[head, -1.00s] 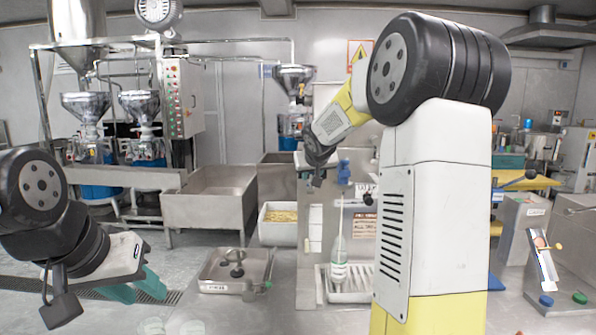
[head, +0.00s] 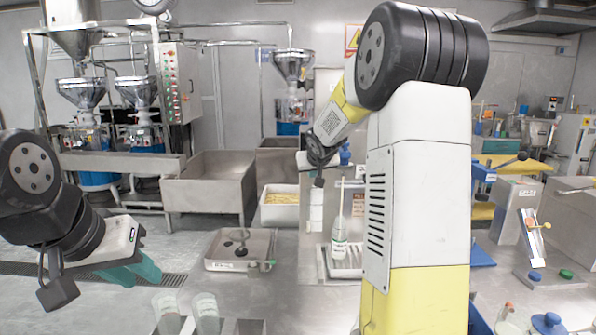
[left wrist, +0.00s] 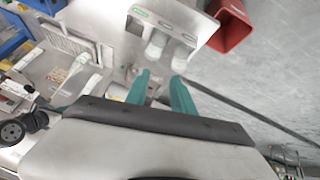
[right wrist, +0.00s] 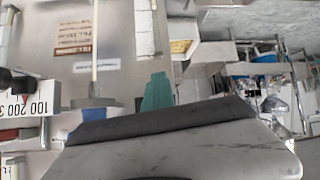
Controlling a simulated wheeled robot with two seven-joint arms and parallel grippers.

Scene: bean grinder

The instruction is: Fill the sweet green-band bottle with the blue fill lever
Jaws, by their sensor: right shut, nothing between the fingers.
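The pale bottle with a green-marked label (head: 339,238) stands upright on the slotted drip tray (head: 322,264) of the filling station in the head view. It seems to show in the left wrist view (left wrist: 76,66) too. The blue lever knob (head: 345,156) shows above the bottle, partly behind my right arm. My right gripper (head: 319,181) is shut and empty, left of and lower than the knob; its teal finger (right wrist: 157,92) shows in the right wrist view. My left gripper (head: 148,272) is open and empty at the lower left, away from the station.
Two clear bottles (head: 205,306) stand in a holder at the front, near my left gripper. A stand with blue and green buttons (head: 566,274) is at the right. My right arm hides part of the station.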

